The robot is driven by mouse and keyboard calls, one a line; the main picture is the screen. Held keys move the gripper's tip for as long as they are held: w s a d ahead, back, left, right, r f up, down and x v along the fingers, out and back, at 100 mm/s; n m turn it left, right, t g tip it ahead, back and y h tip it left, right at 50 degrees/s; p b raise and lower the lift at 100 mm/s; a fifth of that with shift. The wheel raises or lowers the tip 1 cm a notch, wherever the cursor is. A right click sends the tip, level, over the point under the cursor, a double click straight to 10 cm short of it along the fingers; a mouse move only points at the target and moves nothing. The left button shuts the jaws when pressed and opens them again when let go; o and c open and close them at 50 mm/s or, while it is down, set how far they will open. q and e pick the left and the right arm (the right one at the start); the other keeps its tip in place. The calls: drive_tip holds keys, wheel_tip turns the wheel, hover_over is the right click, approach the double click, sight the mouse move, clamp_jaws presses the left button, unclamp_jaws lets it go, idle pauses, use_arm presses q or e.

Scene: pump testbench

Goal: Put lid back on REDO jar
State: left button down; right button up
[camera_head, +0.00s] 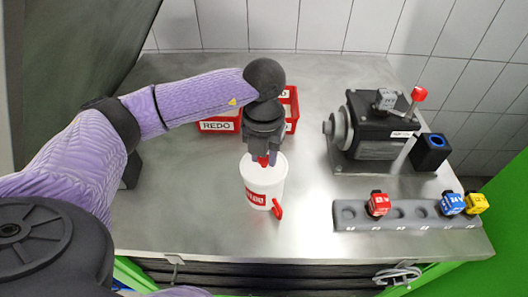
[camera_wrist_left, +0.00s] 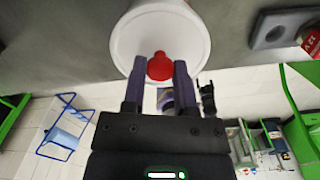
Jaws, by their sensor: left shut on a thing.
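The white REDO jar (camera_head: 259,199), with a red label and red handle, stands upright on the metal bench in the head view. My left gripper (camera_head: 264,160) is directly above it, pointing down. In the left wrist view, my left gripper (camera_wrist_left: 160,72) is shut on the red knob (camera_wrist_left: 160,66) of the round white lid (camera_wrist_left: 195,38). The lid is over the jar's mouth. I cannot tell whether it is fully seated, as the gripper hides part of the rim. My right gripper is not in view.
A red REDO-labelled bin (camera_head: 217,127) stands behind the jar, partly hidden by my left arm. A dark pump (camera_head: 375,130) stands to the right. In front of it, a grey rack (camera_head: 408,223) holds red, blue and yellow pieces. The bench around the jar is clear.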

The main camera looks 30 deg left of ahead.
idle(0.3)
use_arm(q)
unclamp_jaws()
idle(0.4)
wheel_tip(320, 180, up, 7)
drive_tip(key=p, duration=0.6)
drive_tip(key=shift+c, duration=0.3)
clamp_jaws()
idle(1.1)
